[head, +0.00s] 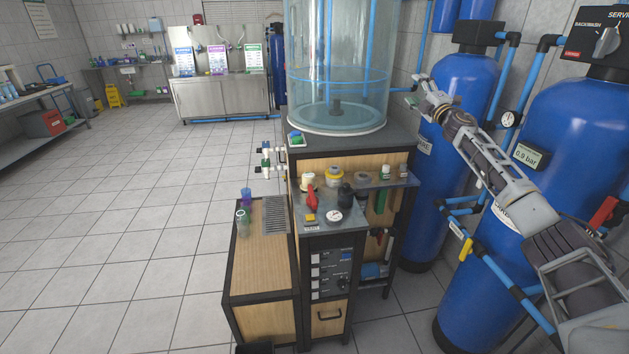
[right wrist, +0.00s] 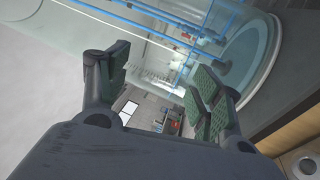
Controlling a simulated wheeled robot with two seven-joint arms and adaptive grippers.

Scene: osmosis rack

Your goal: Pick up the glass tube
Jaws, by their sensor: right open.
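A small clear, green-tinted glass vessel (head: 243,224) stands on the low wooden cabinet at the centre, beside a purple cup (head: 246,197); it may be the glass tube, but it is too small to tell surely. My right gripper (head: 418,92) is raised at the right, beside the large clear cylinder tank (head: 337,75) and in front of a blue tank, far from the small vessel. In the right wrist view my right gripper (right wrist: 155,95) is open with nothing between its padded fingers. My left gripper is not in view.
The workbench shelf (head: 345,197) holds a red-handled item (head: 311,198), a black knob-like item (head: 346,193), a round gauge (head: 334,215) and small jars. Blue tanks (head: 452,150) with pipes crowd the right. The tiled floor (head: 120,220) at the left is clear.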

